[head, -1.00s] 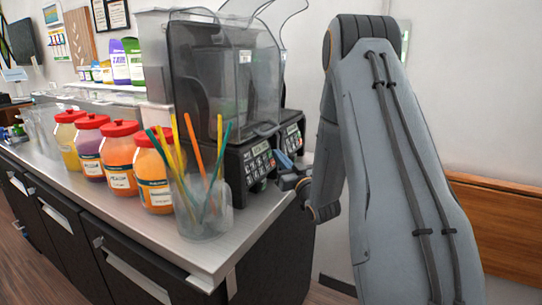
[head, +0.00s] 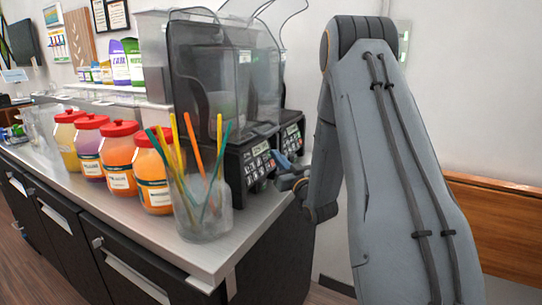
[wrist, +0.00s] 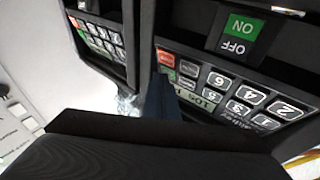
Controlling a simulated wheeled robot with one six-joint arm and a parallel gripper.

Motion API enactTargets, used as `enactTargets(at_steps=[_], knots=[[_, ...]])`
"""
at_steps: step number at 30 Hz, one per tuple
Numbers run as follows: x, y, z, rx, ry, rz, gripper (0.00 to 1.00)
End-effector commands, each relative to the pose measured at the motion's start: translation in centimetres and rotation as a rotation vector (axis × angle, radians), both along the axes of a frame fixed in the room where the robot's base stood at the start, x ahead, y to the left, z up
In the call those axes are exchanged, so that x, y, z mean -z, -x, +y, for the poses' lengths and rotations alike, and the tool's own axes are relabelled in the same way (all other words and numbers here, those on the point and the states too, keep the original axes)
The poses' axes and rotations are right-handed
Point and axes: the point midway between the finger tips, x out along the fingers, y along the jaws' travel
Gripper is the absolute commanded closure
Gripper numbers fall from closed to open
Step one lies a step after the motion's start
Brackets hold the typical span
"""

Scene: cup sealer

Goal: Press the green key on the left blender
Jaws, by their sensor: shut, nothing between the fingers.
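The left blender (head: 233,155) is a dark machine with a clear hood on the counter; its keypad (head: 258,163) faces my arm. My gripper (head: 282,160) is shut and empty, just right of that keypad. In the wrist view the picture is turned over, and the left blender's keypad (wrist: 235,95) is on the right. My blue fingertips (wrist: 158,84) lie at the keypad's left end, beside a red key (wrist: 165,58) and the small green key (wrist: 167,74). They partly cover this corner; I cannot tell whether they touch the green key.
The second blender's keypad (head: 291,137) is close behind, and shows in the wrist view (wrist: 98,38). A green ON/OFF switch (wrist: 240,32) is above the keys. A clear cup of straws (head: 202,212) and red-lidded jars (head: 118,158) stand to the left.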

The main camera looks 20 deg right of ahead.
Motion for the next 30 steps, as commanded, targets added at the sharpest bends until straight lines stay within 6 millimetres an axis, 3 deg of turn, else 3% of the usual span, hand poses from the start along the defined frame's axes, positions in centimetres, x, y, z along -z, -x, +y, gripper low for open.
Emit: enactTargets(at_steps=[30], knots=[[-0.5, 1.3, -1.0, 0.0, 0.0, 0.0, 1.0]])
